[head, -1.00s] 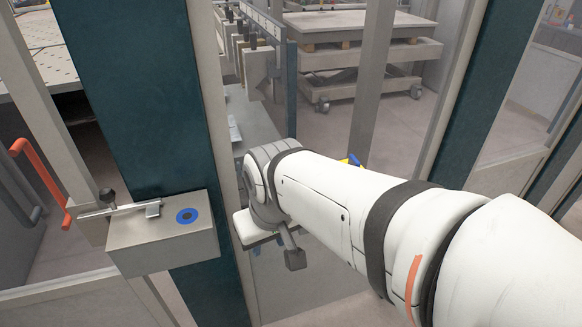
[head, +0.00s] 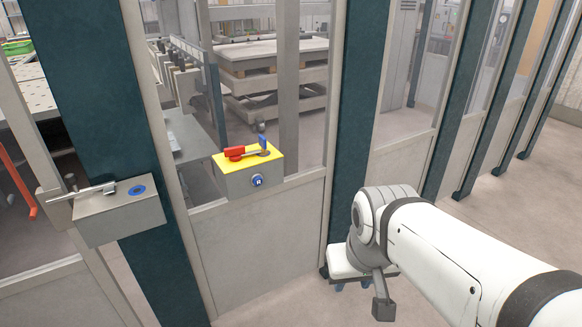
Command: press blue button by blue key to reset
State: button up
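A grey box with a yellow top (head: 222,160) is mounted on the glazed fence panel near the middle of the head view. A round blue button (head: 257,180) with a white mark sits on its front face.
A second grey box (head: 120,215) with a blue ring (head: 138,190) and a metal bolt is on the left post. Dark teal posts (head: 362,110) and fence panels stand around. A lift table (head: 270,75) is behind the fence. Floor (head: 500,240) is free at right.

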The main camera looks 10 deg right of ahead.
aim_at(258, 181)
jog(key=u, duration=0.5)
jog(key=i, duration=0.9)
jog(key=z, duration=0.25)
jog(key=k, duration=0.55)
jog(key=u, duration=0.4)
jog(key=i, duration=0.4)
jog(key=u, duration=0.1)
